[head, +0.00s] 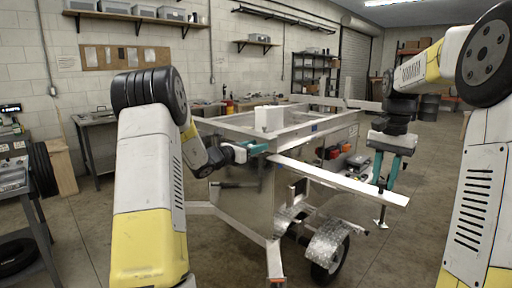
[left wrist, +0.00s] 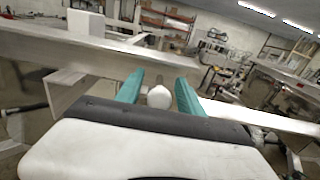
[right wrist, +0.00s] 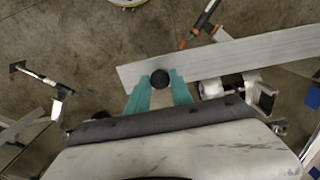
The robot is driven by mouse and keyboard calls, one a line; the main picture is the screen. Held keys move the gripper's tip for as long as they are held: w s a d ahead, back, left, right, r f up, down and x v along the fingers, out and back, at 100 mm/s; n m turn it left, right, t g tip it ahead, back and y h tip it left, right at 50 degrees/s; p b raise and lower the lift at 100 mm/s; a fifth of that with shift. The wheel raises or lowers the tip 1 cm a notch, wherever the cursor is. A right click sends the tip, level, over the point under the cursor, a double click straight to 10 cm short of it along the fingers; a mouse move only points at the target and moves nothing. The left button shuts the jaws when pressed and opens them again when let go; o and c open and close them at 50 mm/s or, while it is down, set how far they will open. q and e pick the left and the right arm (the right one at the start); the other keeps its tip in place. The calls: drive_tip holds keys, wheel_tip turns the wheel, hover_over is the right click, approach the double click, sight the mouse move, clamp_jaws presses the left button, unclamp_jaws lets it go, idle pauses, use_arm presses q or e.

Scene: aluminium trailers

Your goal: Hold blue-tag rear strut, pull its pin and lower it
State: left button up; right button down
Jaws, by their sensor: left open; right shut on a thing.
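My right gripper (head: 383,184) is shut at the outer end of a long aluminium beam (head: 340,179) of the trailer. In the right wrist view its teal fingers (right wrist: 160,92) close around a dark round top (right wrist: 160,78), seemingly that of the rear strut. A dark leg with a foot (head: 381,223) shows below it in the head view. I cannot make out a blue tag there. My left gripper (head: 256,147) is open near the trailer's top rail. A white rounded thing (left wrist: 159,97) shows between its fingers; I cannot tell whether it is the pin.
The aluminium trailer (head: 240,195) fills the middle, with a wheel under a tread-plate fender (head: 328,240). A white block (head: 269,119) stands on its rail. Concrete floor (head: 400,255) is open at right.

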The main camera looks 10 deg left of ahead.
use_arm(q)
clamp_jaws()
idle(1.5)
